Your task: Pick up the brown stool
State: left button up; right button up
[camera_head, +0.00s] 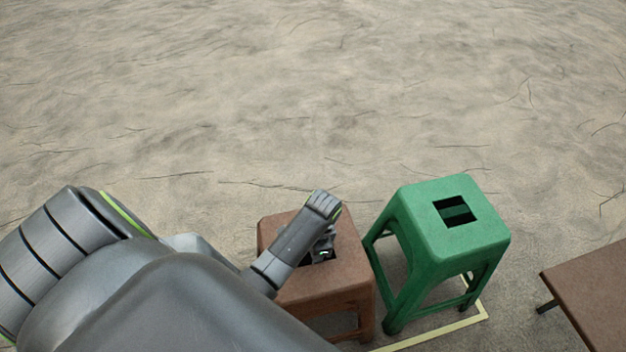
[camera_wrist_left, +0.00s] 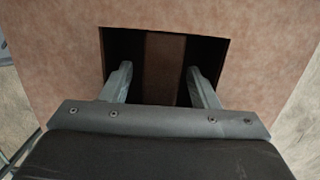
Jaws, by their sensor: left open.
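The brown stool (camera_head: 342,283) stands upright on the floor in the lower middle of the head view. My left gripper (camera_head: 322,254) is over its seat, at the square hole in the top. In the left wrist view the brown seat (camera_wrist_left: 262,52) fills most of the picture. The two fingers of my left gripper (camera_wrist_left: 160,82) are apart and point into the dark hole, with a brown strip visible between them. How deep the tips reach is hard to tell. My right gripper is in neither view.
A green stool (camera_head: 420,222) with a square hole stands close to the right of the brown one. A brown tabletop (camera_head: 596,290) is at the lower right edge. A pale yellow strip (camera_head: 440,330) lies on the floor by the green stool. The floor beyond is clear.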

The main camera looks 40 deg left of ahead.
pick_arm(q)
jog(key=shift+c, duration=0.3)
grip_shut()
jog(key=shift+w+r, duration=0.1)
dwell(1.0)
